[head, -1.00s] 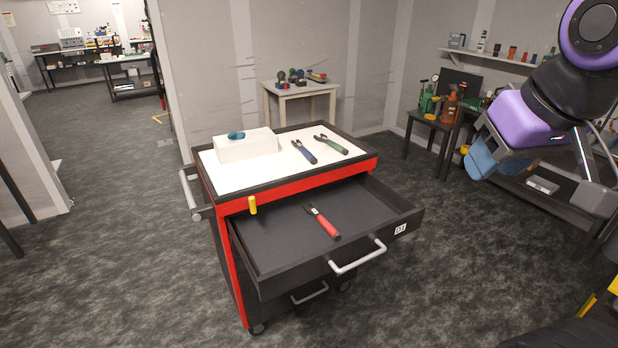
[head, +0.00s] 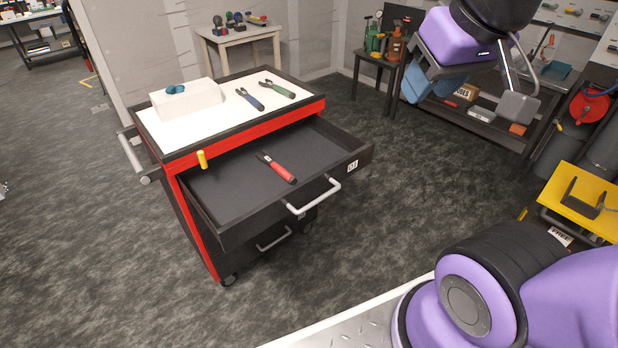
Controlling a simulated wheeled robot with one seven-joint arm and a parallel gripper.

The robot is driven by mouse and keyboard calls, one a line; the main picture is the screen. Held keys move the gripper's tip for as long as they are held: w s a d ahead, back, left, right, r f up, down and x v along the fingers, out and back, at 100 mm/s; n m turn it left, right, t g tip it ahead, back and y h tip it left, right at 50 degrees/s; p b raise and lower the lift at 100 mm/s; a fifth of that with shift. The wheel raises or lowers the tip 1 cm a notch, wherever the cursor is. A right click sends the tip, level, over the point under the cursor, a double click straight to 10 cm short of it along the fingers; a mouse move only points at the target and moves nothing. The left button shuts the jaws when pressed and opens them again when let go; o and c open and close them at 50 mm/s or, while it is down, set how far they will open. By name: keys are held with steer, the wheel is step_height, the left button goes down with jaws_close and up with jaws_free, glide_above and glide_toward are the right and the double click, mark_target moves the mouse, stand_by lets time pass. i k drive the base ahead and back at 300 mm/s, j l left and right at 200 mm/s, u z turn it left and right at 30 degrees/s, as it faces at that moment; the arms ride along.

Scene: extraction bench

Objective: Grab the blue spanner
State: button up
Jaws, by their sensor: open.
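The blue spanner (head: 250,99) lies flat on the white top of the red and black tool cart (head: 254,126), with its dark jaw end pointing up and left. A similar green-handled spanner (head: 278,89) lies just right of it. A red-handled one (head: 279,168) lies in the open top drawer (head: 226,187). My gripper (head: 478,98) is at the upper right, open and empty, well to the right of the cart and far from the spanner. Nothing hides the blue spanner.
A white block (head: 187,101) with a small teal object (head: 175,89) on it stands left of the spanners. The drawer juts out at the front with its handle (head: 313,196). A yellow peg (head: 202,160) sticks out at the cart's front edge. The carpet between is clear.

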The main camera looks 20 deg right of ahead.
mark_target(256, 103)
steer(key=i+l+u, duration=0.4)
steer(key=l, duration=0.45)
steer(key=i+l+u, duration=0.25)
steer(key=l+u, duration=0.15)
steer(key=l, duration=0.5)
steer(key=i+l+u, duration=0.1)
steer(key=l+u, duration=0.3)
steer(key=l, duration=0.55)
steer(key=l+u, duration=0.35)
steer(key=l, duration=0.7)
steer(key=l+u, duration=0.45)
steer(key=l, duration=0.65)
steer(key=i+l+u, duration=0.1)
steer(key=l+u, duration=0.15)
steer(key=l, duration=0.45)
steer(key=l+u, duration=0.25)
steer(key=l, duration=0.45)
steer(key=i+l+u, duration=0.15)
steer(key=l, duration=0.25)
steer(key=i+l+u, duration=0.2)
steer(key=l, duration=0.2)
